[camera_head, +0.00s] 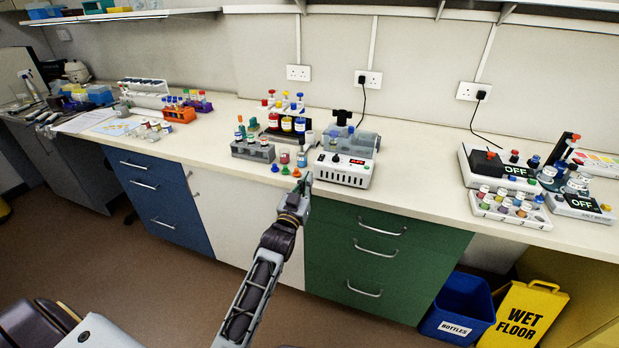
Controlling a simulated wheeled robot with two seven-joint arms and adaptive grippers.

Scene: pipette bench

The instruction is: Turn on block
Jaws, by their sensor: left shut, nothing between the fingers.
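The block (342,176) is a white box on the bench, right of the picture's middle. Its front panel has a dark knob or button at the left and a small red display (358,162), too small to read. A clear lid and a dark upright part show on top of it. My left gripper (304,183) is shut and empty at the bench's front edge, just left of the block's front left corner. I cannot tell whether its tips touch the block. My right gripper is not in view.
Left of the gripper are a grey rack (253,152), small coloured caps (285,170) and several bottles. Two devices marked OFF (490,161) stand at the right with a vial tray (511,212). Bare bench (420,185) lies between. Drawers are below.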

